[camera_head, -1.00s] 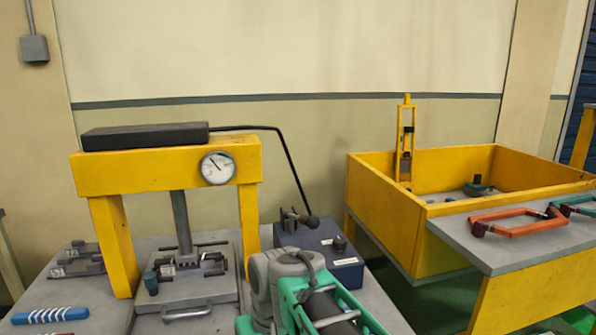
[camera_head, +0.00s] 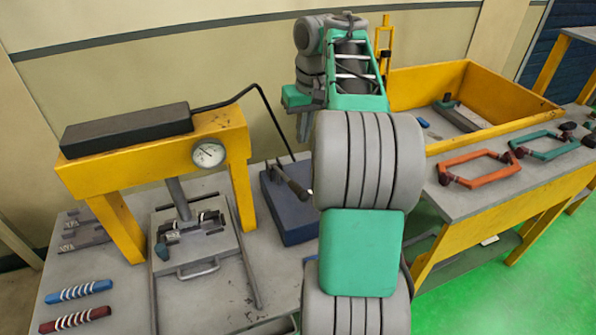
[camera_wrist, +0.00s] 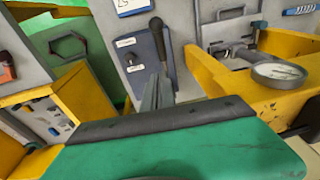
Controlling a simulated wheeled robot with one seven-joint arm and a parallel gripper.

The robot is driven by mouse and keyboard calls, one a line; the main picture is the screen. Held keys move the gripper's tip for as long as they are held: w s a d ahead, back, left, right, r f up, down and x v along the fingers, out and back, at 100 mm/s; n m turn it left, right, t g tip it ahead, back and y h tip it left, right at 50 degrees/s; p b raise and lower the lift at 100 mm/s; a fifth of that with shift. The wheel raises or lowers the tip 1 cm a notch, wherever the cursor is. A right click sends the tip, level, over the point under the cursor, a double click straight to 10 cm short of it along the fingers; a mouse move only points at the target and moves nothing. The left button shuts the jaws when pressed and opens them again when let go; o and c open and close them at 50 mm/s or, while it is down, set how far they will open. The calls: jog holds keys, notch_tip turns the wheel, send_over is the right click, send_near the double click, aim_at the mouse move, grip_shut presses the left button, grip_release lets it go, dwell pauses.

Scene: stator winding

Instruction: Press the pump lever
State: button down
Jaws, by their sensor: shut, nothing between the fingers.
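The pump is a dark blue box (camera_head: 287,215) on the grey table, right of the yellow press. Its lever (camera_head: 293,181) has a dark handle slanting down and right. In the wrist view the pump (camera_wrist: 139,58) lies at upper centre, and the black-tipped lever (camera_wrist: 160,40) runs down towards my fingers. My gripper (camera_wrist: 157,78) is shut and empty, its fingertips near the lower end of the lever in that picture. I cannot tell whether they touch it. In the head view my gripper (camera_head: 304,136) hangs above and behind the pump, partly behind my arm.
The yellow press frame (camera_head: 150,150) with a gauge (camera_head: 209,153) stands left of the pump. A black hose (camera_head: 267,112) arches from its top block towards the pump. A yellow bin (camera_head: 440,82) and red (camera_head: 480,168) and green handled frames are at right.

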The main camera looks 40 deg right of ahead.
jog(key=b, duration=0.3)
send_over(297, 185)
jog(key=d, duration=0.1)
jog(key=f, duration=0.6)
jog(key=w+f, duration=0.1)
jog(key=f, duration=0.2)
jog(key=shift+d+f, duration=0.15)
jog(key=shift+f, duration=0.2)
jog(key=shift+s+a+f+p, duration=0.15)
jog(key=shift+s+f, duration=0.1)
jog(key=shift+f, duration=0.35)
jog(key=shift+s+a+f+p, duration=0.1)
jog(key=shift+s+a+f, duration=0.1)
jog(key=shift+f, duration=0.4)
jog(key=shift+s+a+f+p, duration=0.15)
jog(key=shift+s+f, duration=0.1)
jog(key=shift+f, duration=0.35)
